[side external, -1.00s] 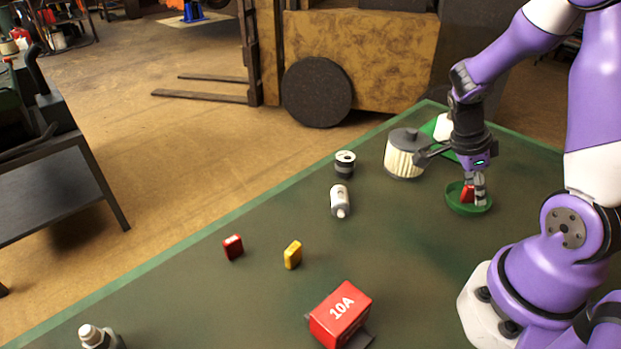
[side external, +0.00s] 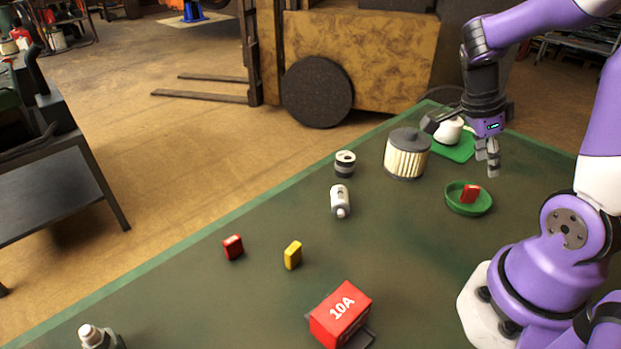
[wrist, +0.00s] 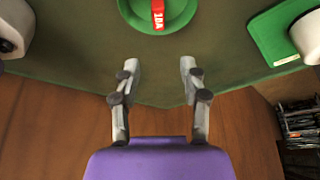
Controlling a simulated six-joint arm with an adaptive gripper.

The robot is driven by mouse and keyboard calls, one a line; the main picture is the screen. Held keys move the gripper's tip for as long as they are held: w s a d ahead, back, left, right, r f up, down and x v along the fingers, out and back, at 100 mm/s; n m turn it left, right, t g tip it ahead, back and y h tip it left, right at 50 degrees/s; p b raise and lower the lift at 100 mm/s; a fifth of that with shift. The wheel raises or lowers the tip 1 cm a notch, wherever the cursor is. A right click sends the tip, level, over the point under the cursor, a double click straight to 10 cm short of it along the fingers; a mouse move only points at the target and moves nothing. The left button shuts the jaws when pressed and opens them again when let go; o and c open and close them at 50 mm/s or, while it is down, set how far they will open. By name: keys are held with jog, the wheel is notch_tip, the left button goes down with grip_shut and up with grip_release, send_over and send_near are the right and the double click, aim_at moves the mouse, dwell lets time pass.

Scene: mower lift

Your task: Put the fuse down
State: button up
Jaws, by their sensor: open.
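A red fuse (side external: 469,194) sits in a round green dish (side external: 453,206) on the green table, in front of my arm. In the wrist view the fuse (wrist: 158,15) stands at the top edge, with white lettering on it, inside the dish (wrist: 133,17). My gripper (side external: 490,172) is above and slightly right of the dish, apart from the fuse. In the wrist view my gripper (wrist: 159,65) has its two fingers spread, with nothing between them. Another red fuse (side external: 233,247) and a yellow fuse (side external: 293,255) stand on the table to the left.
A pleated filter (side external: 407,155) stands left of my gripper. A white part on a green mat (side external: 459,150) is behind it. The table's middle is mostly clear.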

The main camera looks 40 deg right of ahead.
jog(key=w+a+r+n+t+y, duration=0.1)
jog(key=a+r+n+t, duration=0.3)
jog(key=a+n, duration=0.5)
jog(key=w+a+r+n+t+y, duration=0.2)
jog(key=w+a+r+n+t, duration=0.2)
jog(key=a+n, duration=0.6)
jog(key=n, duration=0.8)
jog(key=shift+a+r+t, duration=0.15)
jog(key=shift+t, duration=0.25)
